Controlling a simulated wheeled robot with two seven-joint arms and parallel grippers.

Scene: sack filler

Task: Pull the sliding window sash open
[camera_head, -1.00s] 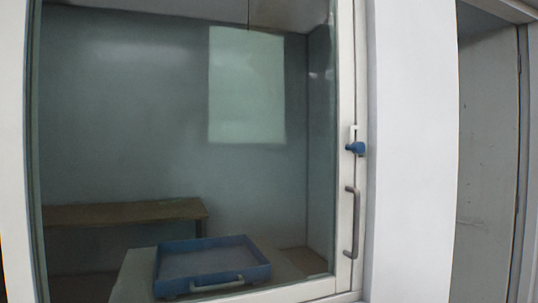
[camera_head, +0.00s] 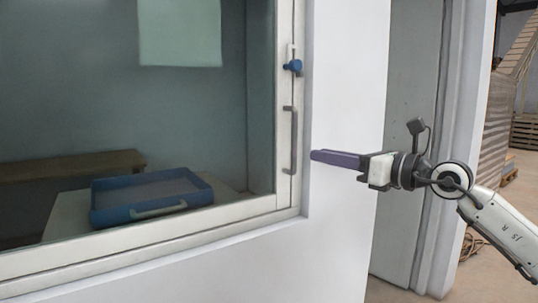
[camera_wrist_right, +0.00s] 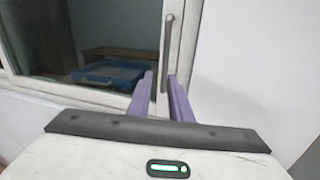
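The window sash (camera_head: 284,140) has a white frame around a dark glass pane and sits against the right side of the window frame. A grey vertical bar handle (camera_head: 294,140) is on its right stile; it also shows in the right wrist view (camera_wrist_right: 167,48). A blue latch knob (camera_head: 293,66) is above the handle. My right gripper (camera_head: 314,156) has purple fingers and is a little to the right of the handle's lower part in the head view. In the right wrist view its fingers (camera_wrist_right: 162,84) are apart, with the handle beyond and above them, not held. My left gripper is out of view.
A blue tray (camera_head: 150,195) and a brown bench (camera_head: 70,167) show behind the glass. A white wall (camera_head: 345,90) is right of the window, then a doorway with stacked pallets (camera_head: 526,130) beyond. The space in front of the window looks free.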

